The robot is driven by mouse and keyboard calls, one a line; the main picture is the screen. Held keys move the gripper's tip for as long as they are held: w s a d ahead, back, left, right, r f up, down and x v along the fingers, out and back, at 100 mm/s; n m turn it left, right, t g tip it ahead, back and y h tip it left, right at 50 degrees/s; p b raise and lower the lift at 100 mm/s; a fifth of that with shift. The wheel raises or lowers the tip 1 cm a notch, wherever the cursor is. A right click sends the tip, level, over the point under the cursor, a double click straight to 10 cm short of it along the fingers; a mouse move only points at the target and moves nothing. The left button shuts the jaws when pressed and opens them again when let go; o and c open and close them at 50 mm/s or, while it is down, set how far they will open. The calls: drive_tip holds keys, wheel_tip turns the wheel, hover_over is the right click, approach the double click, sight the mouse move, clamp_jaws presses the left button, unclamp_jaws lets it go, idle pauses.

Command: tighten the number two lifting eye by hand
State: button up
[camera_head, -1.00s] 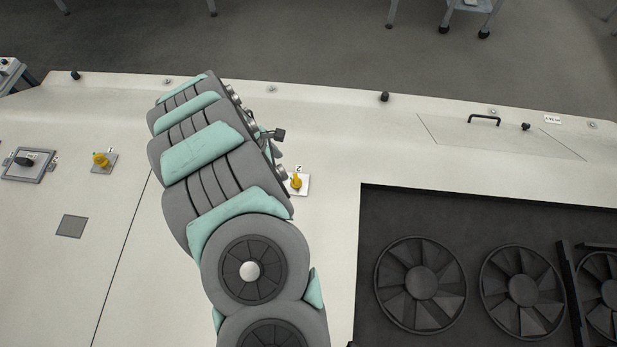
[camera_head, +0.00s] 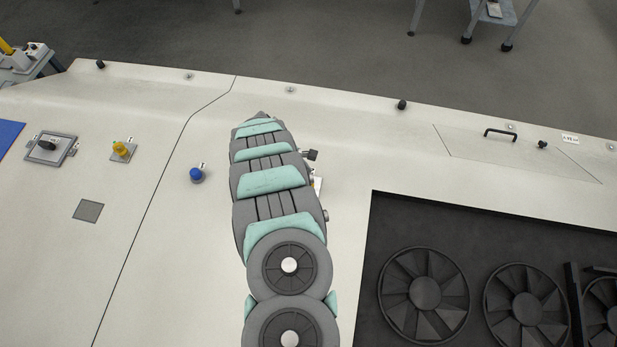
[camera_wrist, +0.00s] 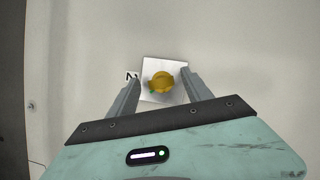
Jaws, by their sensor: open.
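The number two lifting eye (camera_wrist: 161,83) is yellow and stands on a pale square plate (camera_wrist: 150,66) in the wrist view, with a "2" label (camera_wrist: 131,76) at its left. My gripper (camera_wrist: 162,76) is open, one finger on each side of the eye; I cannot tell whether either finger touches it. In the head view my arm hides the gripper and most of this eye; only a sliver of its plate (camera_head: 318,185) shows at the arm's right edge.
Another yellow eye (camera_head: 121,149) stands on a plate at the left. A blue knob (camera_head: 196,174) is between it and my arm. A dark recess with fans (camera_head: 425,292) lies at the right, and a black handle (camera_head: 500,133) behind it. The panel's middle is otherwise bare.

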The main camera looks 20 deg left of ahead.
drive_tip(key=shift+w+d+f, duration=0.1)
drive_tip(key=shift+d+f, duration=0.1)
drive_tip(key=shift+f, duration=0.2)
drive_tip(key=shift+c, duration=0.4)
clamp_jaws()
